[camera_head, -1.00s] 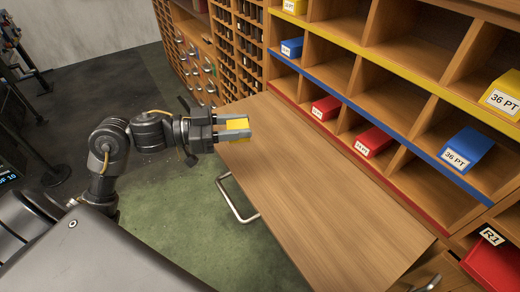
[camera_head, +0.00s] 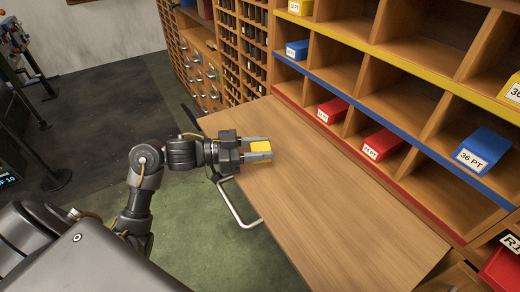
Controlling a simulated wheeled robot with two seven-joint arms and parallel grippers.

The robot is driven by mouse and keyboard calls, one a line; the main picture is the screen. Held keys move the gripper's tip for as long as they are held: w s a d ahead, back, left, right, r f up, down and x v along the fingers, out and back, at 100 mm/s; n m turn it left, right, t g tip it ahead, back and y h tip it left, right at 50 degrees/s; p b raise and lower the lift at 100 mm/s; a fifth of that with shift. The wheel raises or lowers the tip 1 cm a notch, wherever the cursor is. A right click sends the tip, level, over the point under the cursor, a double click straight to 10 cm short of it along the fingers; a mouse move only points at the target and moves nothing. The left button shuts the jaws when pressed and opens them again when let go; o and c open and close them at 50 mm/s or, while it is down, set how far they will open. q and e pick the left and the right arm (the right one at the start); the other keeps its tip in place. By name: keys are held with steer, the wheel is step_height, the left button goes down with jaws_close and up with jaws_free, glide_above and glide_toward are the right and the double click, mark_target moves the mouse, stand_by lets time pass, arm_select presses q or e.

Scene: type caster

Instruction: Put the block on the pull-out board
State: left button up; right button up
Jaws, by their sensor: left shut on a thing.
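My left gripper (camera_head: 258,151) is shut on a yellow block (camera_head: 260,147); its fingers lie along two sides of it. Gripper and block show over the far left part of the pull-out board (camera_head: 340,215), a bare wooden board extending from the cabinet. I cannot tell whether the block touches the board or is held above it. My right gripper is not in view.
The cabinet's compartments hold red blocks (camera_head: 382,144), blue blocks (camera_head: 483,150) and yellow blocks. A metal handle (camera_head: 236,205) sticks out at the board's near edge. Most of the board is clear. Green floor (camera_head: 195,225) lies at the left.

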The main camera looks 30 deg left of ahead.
arm_select(q)
steer(key=shift+f, duration=0.15)
steer(key=o, duration=1)
